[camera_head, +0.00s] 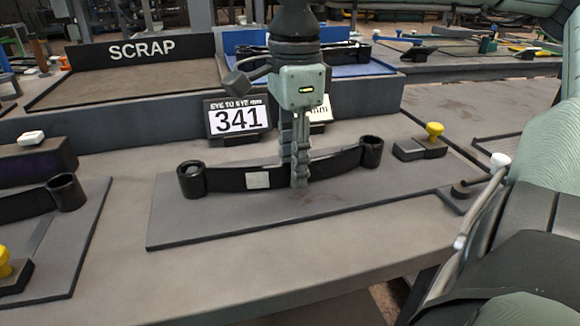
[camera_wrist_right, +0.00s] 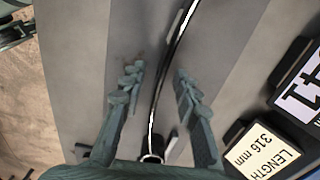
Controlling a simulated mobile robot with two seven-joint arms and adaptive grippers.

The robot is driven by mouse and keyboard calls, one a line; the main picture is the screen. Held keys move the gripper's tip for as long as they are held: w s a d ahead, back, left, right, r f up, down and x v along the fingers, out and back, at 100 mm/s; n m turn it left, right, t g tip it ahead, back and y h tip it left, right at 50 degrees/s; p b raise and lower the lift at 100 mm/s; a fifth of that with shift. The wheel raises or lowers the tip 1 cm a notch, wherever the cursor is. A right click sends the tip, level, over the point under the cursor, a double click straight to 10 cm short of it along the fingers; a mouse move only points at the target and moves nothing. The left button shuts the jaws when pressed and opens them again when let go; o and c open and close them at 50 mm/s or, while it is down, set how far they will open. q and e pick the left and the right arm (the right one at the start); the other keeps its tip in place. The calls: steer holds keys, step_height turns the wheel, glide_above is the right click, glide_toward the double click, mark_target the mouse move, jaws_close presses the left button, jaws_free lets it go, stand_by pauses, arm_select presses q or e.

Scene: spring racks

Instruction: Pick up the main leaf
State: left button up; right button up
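The main leaf is a long black curved strip (camera_head: 228,178) with a rolled eye at each end, standing on edge on a grey mat (camera_head: 190,225). A pale label (camera_head: 258,180) is on its face. My right gripper (camera_head: 293,168) points down over the leaf, right of the label. In the right wrist view the leaf (camera_wrist_right: 165,78) runs between the open fingers of my right gripper (camera_wrist_right: 155,84), with a gap on both sides. The head view shows one finger in front of the leaf; the other is largely hidden behind it. My left gripper is out of view.
A display reading 341 (camera_head: 238,117) and a length card (camera_head: 320,108) stand behind the leaf. A yellow-knobbed block (camera_head: 420,147) is at right. Another leaf with an eye (camera_head: 66,192) lies at left. The SCRAP tray (camera_head: 130,80) is behind.

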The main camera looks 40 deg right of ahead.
jaws_close()
steer(key=shift+w+r, duration=0.1)
steer(key=shift+r, duration=0.15)
